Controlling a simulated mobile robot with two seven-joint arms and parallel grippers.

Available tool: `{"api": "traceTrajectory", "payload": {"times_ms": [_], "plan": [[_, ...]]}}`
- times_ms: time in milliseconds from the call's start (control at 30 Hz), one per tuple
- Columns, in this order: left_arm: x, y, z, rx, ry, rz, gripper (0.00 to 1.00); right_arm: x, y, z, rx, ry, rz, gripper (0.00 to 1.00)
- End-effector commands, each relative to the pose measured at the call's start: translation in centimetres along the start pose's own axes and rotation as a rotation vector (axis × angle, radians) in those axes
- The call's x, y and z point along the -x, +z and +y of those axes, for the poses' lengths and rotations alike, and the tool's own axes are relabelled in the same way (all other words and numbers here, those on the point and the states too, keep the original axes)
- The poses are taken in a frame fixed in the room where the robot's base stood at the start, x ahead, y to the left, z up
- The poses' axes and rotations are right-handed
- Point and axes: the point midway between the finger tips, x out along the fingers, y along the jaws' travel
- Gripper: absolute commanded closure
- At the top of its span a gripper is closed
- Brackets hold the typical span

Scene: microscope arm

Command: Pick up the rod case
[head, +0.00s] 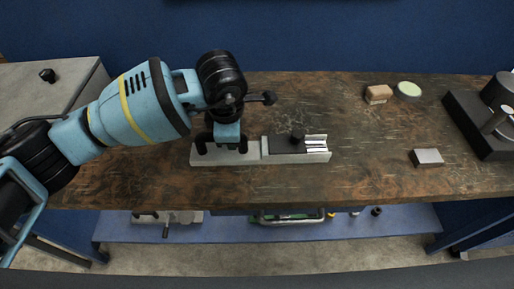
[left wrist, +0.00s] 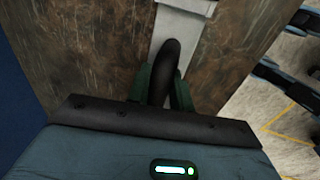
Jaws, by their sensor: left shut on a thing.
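The rod case (head: 316,157) is a long light-grey case lying on the brown workbench. A dark cover with a black knob lies over part of its right half, and pale rods show at the right end. My left gripper (head: 223,147) points down at the case's left part. In the left wrist view the gripper (left wrist: 161,95) is shut around a dark curved bar, which looks like a handle on the case. The grey case (left wrist: 184,8) shows beyond it. The gripper hides part of the left half. My right gripper is not in view.
A tan block (head: 378,94), a pale green round dish (head: 409,89) and a small grey-topped block (head: 428,157) stand to the right. A dark microscope-like device (head: 480,125) is at the far right. The bench (head: 350,185) is clear around the case.

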Motion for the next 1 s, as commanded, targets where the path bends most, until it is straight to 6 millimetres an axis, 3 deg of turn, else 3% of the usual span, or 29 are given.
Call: {"api": "traceTrajectory", "payload": {"times_ms": [1000], "plan": [[0.03, 0.02, -0.02, -0.001, -0.001, 0.0, 1.0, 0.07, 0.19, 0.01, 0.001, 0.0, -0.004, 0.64]]}}
